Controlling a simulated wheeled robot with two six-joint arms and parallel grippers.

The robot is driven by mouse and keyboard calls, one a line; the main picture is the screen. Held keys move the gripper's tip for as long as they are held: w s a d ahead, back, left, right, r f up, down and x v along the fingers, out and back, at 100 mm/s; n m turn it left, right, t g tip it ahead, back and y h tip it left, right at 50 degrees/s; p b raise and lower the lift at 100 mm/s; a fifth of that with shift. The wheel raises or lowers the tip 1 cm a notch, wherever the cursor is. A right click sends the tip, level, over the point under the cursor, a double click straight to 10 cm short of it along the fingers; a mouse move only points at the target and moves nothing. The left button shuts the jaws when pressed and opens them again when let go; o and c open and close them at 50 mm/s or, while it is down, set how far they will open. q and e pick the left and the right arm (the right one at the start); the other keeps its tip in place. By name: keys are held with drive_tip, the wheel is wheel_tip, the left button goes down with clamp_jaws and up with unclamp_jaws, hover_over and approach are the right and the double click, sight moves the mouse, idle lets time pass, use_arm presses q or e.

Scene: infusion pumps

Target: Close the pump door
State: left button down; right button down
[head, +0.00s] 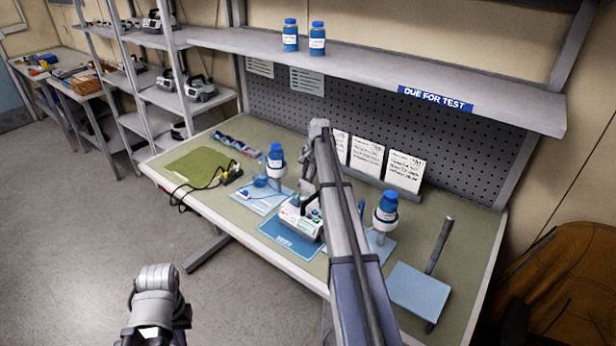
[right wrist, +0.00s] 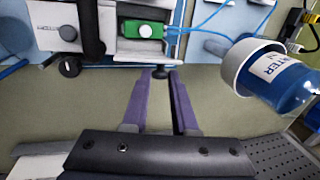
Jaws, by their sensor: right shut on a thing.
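The pump (head: 298,222) is a white box with a dark carrying handle and a small green screen, standing on a blue mat (head: 283,240) on the bench. It also shows close up in the right wrist view (right wrist: 110,48), with a green part on its near side. My right gripper (head: 306,186) is behind the pump, partly hidden by my own arm. In the right wrist view its purple fingers (right wrist: 162,76) close around a small black knob (right wrist: 162,71) at the pump's edge. How far the door stands open is hard to tell. Of my left arm only grey links show.
A blue-capped bottle in a holder (head: 276,160) stands left of the pump, another (head: 385,212) right. A light blue plate with a dark post (head: 418,290) lies at the bench's right. A green cloth (head: 200,162) and cables lie left. A shelf (head: 380,70) overhangs the back.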

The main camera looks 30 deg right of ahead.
drive_tip(key=shift+s+a+t+h, duration=0.4)
drive_tip(key=shift+s+a+h, duration=0.05)
drive_tip(key=shift+a+h, duration=0.35)
drive_tip(key=shift+s+a+f+h+b, duration=0.25)
drive_tip(key=shift+a+h+b, duration=0.2)
drive_tip(key=shift+h+b, duration=0.3)
drive_tip(key=h+b, duration=0.1)
drive_tip(key=b, duration=0.1)
drive_tip(key=a+f+t+h+b, duration=0.1)
drive_tip(key=h, duration=0.1)
drive_tip(key=a+t+h+b, duration=0.1)
drive_tip(key=b, duration=0.1)
drive_tip(key=shift+s+a+f+n+b, duration=0.25)
drive_tip(key=shift+s+f+n+b, duration=0.05)
drive_tip(key=shift+s+f+n, duration=0.1)
drive_tip(key=h+b, duration=0.1)
drive_tip(key=b, duration=0.2)
drive_tip(key=a+f+t+h+b, duration=0.1)
drive_tip(key=h+b, duration=0.1)
drive_tip(key=b, duration=0.1)
drive_tip(key=f+t+h+b, duration=0.1)
drive_tip(key=b, duration=0.2)
drive_tip(key=shift+s+a+n+h, duration=0.2)
drive_tip(key=shift+a+n+h, duration=0.1)
drive_tip(key=shift+a+h, duration=0.1)
drive_tip(key=shift+a+t+h+b, duration=0.15)
drive_tip(key=shift+t+h+b, duration=0.2)
drive_tip(key=shift+b, duration=0.55)
drive_tip(key=shift+r, duration=0.1)
